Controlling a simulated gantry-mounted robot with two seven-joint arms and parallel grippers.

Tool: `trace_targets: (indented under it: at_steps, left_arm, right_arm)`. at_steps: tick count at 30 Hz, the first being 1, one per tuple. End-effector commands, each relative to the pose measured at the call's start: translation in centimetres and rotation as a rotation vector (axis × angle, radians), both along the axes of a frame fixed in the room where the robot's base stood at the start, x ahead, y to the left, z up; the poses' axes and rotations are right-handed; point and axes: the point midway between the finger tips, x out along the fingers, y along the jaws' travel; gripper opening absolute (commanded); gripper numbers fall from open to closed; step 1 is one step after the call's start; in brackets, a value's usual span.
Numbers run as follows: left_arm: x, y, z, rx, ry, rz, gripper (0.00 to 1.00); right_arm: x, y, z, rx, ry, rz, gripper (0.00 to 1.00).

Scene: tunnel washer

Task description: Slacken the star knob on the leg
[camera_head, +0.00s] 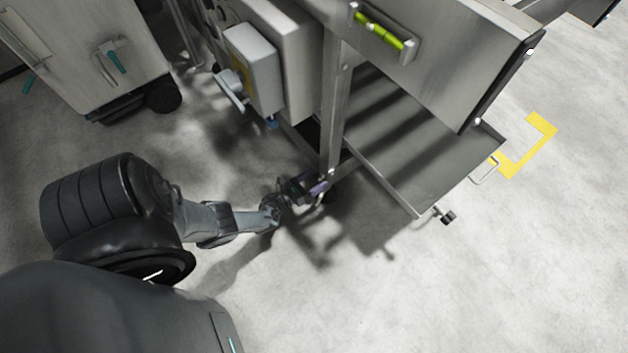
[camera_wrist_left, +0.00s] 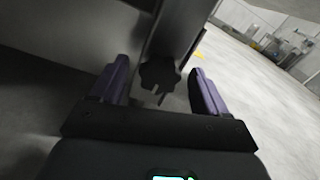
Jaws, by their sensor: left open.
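The metal leg (camera_head: 335,115) stands under the machine in the head view, and it also rises at the top middle of the left wrist view (camera_wrist_left: 176,32). A dark star knob (camera_wrist_left: 160,74) sits on the leg in the left wrist view. My left gripper (camera_head: 318,187) is low beside the leg's foot. Its purple fingers (camera_wrist_left: 159,72) are open, one on each side of the knob, with visible space between each finger and the knob. In the head view I cannot make out the knob at the gripper. My right gripper is not in view.
A sloping metal tray (camera_head: 425,150) extends right of the leg, with a dark knob (camera_head: 447,216) at its front corner. A grey box (camera_head: 255,68) hangs on the machine above my left forearm. A cabinet (camera_head: 85,50) stands at upper left. The floor in front is clear.

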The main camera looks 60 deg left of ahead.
Motion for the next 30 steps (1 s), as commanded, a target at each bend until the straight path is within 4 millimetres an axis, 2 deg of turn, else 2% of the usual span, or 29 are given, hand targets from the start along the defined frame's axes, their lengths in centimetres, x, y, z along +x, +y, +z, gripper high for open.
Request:
trace_targets:
  at_steps: [6,17,30]
  left_arm:
    - [0.01,0.01,0.02,0.000,0.000,0.000,0.74]
    - [-0.02,0.00,0.00,0.000,0.000,0.000,0.19]
    - [-0.03,0.02,-0.02,-0.097,-0.016,0.000,0.19]
  right_arm:
    - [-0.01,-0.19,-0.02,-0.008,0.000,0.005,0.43]
    - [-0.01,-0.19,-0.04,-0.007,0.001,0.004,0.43]
    - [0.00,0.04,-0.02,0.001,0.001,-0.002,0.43]
